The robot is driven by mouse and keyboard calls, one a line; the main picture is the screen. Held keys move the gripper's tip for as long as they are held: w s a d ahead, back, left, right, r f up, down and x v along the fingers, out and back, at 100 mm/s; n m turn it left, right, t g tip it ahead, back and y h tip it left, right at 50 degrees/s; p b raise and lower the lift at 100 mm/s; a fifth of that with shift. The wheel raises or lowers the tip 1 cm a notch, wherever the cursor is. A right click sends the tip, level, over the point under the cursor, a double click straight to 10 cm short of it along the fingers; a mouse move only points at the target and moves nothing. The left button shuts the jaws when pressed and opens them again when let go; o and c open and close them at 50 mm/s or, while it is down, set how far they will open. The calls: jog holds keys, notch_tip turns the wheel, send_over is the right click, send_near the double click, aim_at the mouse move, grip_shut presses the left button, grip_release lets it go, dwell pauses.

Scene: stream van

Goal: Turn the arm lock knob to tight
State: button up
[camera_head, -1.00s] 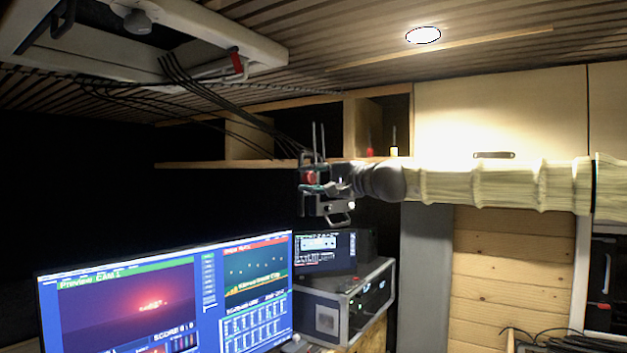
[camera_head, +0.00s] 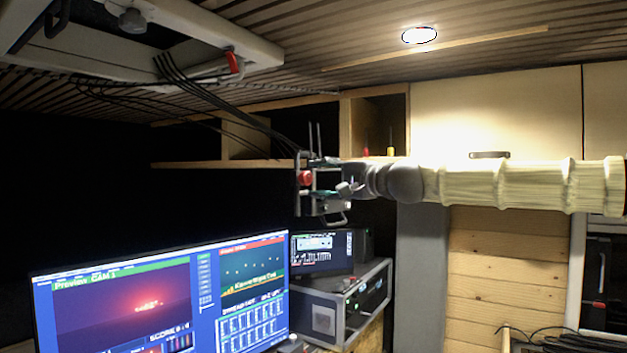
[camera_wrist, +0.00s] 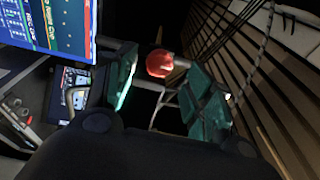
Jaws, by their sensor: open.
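A round red knob (camera_head: 305,178), which looks like the arm lock knob, sits on a dark metal bracket (camera_head: 326,207) hanging below the shelf. My gripper (camera_head: 322,188) is at this bracket, coming in from the right, partly mixed with it in the head view. In the wrist view the red knob (camera_wrist: 159,63) shows between and a little beyond the two green-padded fingers of my gripper (camera_wrist: 163,90). The fingers are apart, with a visible gap to the knob on the left side. I cannot tell any tight or loose mark on the knob.
A wide monitor (camera_head: 160,300) stands at lower left, beside a rack case (camera_head: 345,305) with a small screen unit (camera_head: 325,253) on top. A wooden shelf (camera_head: 215,165) runs behind the bracket. Black cables (camera_head: 225,115) hang from the ceiling hatch (camera_head: 265,52), near the bracket.

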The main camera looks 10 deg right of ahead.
jog(key=v, duration=0.7)
jog(key=shift+s+d, duration=0.2)
jog(key=shift+s, duration=0.05)
dwell(0.4)
